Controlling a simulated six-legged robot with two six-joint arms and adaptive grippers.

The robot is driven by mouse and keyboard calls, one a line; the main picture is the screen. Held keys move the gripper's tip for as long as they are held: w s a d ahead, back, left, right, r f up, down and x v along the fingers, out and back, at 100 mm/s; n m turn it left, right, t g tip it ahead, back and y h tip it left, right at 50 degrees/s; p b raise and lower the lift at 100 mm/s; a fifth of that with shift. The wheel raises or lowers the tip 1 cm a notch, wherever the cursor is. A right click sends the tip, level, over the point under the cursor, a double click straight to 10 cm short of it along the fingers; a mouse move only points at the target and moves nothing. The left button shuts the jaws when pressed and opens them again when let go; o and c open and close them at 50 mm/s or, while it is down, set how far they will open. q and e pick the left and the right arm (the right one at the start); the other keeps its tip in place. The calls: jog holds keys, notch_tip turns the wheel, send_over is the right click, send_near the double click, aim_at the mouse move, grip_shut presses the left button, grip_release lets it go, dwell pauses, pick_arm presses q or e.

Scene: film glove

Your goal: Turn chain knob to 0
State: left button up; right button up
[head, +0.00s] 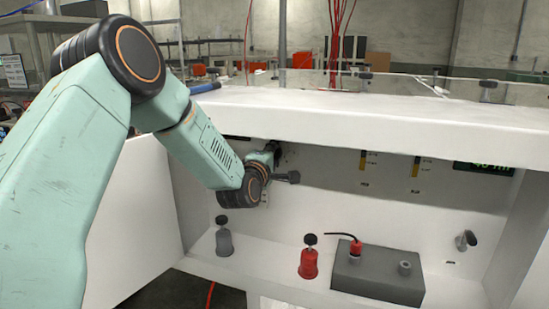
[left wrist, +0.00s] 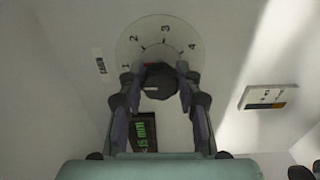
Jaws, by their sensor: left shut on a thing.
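The dark chain knob (left wrist: 158,82) sits on a round pale dial (left wrist: 147,32) in the left wrist view. The numbers 1, 2, 3 and 4 show around the dial's far side. A small label (left wrist: 101,65) stands left of it. My left gripper (left wrist: 160,74) is shut on the knob, one finger at each side. In the head view my left gripper (head: 272,152) reaches the back panel under the white top, and it hides the knob. Which mark the knob points to is not clear. My right gripper is not in view.
A green-lit display (left wrist: 145,132) lies near the fingers. On the machine's ledge stand a grey knobbed post (head: 223,242), a red one (head: 308,262) and a grey block (head: 377,276). The white top (head: 400,115) overhangs the panel. Another display (head: 484,169) is at right.

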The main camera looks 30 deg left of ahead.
pick_arm(q)
jog(key=shift+f, duration=0.1)
dwell(0.5)
jog(key=o, duration=1.2)
jog(key=v, duration=1.2)
